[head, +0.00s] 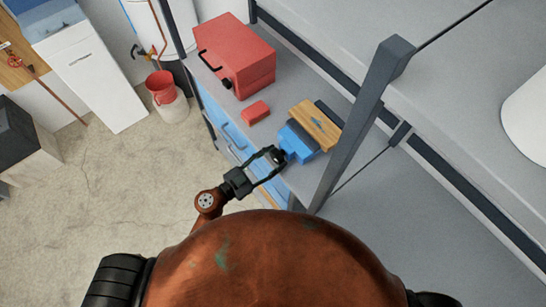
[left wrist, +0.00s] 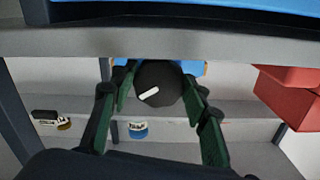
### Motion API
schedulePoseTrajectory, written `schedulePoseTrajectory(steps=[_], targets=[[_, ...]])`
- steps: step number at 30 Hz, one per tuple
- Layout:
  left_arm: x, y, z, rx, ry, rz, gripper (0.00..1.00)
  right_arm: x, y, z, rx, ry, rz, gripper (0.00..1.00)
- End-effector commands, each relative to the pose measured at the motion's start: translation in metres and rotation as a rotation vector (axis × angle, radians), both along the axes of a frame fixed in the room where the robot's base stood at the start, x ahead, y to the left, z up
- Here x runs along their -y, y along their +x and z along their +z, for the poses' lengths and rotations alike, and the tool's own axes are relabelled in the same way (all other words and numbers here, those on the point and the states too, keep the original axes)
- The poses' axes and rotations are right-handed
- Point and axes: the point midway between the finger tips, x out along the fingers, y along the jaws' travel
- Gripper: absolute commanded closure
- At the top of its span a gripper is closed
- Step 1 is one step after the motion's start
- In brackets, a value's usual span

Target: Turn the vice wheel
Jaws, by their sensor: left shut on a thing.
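The blue vice (head: 300,141) sits on the grey shelf, with a wooden block (head: 317,124) at its jaws. Its wheel (head: 277,156) is a small black knob on the side facing me. My left gripper (head: 272,160) reaches to the wheel and is shut on it. In the left wrist view the wheel (left wrist: 158,90) is a black disc with a white mark, tilted up to the right. The green fingers of the left gripper (left wrist: 157,85) lie on both sides of it. My right gripper is not in view.
A red toolbox (head: 243,60) and a small red box (head: 256,112) stand on the shelf left of the vice. A grey rack post (head: 350,130) rises just right of the vice. The shelf edge (left wrist: 160,40) crosses above the fingers. A red-and-white bucket (head: 166,97) is on the floor.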

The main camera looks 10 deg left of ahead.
Motion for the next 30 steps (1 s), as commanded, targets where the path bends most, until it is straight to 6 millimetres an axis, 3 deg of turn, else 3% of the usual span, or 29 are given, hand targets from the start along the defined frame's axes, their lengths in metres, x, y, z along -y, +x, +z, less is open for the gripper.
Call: schedulePoseTrajectory(steps=[17,18,25,30], targets=[[-0.0003,0.0006,0.0000,0.104,0.101,-0.001,0.82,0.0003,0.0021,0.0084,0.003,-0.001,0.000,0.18],[-0.0002,0.0005,0.0000,0.103,0.101,-0.001,0.56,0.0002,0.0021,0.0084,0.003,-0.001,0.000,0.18],[-0.0002,0.0005,0.0000,0.103,0.101,-0.001,0.41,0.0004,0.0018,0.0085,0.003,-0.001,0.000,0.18],[-0.0002,0.0005,-0.0001,0.102,0.101,-0.001,0.40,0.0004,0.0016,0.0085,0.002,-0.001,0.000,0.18]])
